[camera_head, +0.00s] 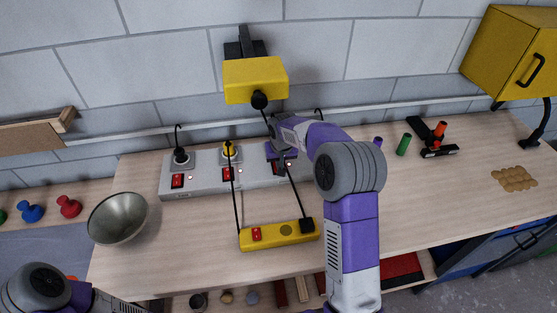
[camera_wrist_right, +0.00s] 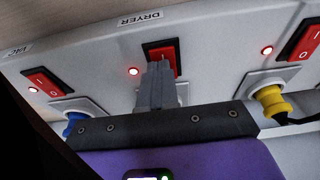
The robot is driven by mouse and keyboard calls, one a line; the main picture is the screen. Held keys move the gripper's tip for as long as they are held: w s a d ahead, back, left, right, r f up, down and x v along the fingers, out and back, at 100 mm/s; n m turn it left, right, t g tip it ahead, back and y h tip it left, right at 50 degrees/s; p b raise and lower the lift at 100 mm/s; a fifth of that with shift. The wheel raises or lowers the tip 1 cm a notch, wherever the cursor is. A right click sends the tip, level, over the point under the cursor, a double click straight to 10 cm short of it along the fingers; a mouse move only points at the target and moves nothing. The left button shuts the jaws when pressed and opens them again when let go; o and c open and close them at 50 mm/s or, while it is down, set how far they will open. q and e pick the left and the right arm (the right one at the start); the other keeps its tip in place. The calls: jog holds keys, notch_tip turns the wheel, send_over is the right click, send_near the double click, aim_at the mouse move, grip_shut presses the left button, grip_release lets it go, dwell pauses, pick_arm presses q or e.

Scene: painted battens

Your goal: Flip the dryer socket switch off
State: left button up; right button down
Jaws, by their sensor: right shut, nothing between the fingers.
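The dryer socket switch (camera_wrist_right: 161,56) is a red rocker beside the upside-down DRYER label (camera_wrist_right: 140,19) in the right wrist view. A red light (camera_wrist_right: 134,71) glows beside it. My right gripper (camera_wrist_right: 156,68) is shut and empty, its fingertips over the switch and hiding part of it. I cannot tell whether they touch or which way the rocker is tilted. The gripper and its mount hide most of the dryer socket. In the head view my right gripper (camera_head: 283,157) is at the grey socket strip (camera_head: 205,186), right of the yellow plug (camera_head: 229,150). My left gripper is out of view.
Neighbouring switches (camera_wrist_right: 43,84) and (camera_wrist_right: 299,40) flank the dryer switch, with a blue plug (camera_wrist_right: 74,124) at left. A yellow power strip (camera_head: 275,234), its cable rising close to my gripper, lies in front. A metal bowl (camera_head: 118,218) stands left.

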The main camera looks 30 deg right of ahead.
jog(key=shift+s+f, duration=0.15)
jog(key=shift+s, duration=0.05)
jog(key=p+v, duration=0.6)
jog(key=v, duration=0.4)
jog(key=shift+s, duration=0.2)
jog(key=shift+a, duration=0.1)
jog(key=w+b, duration=0.1)
jog(key=b, duration=0.3)
jog(key=shift+w+t, duration=0.3)
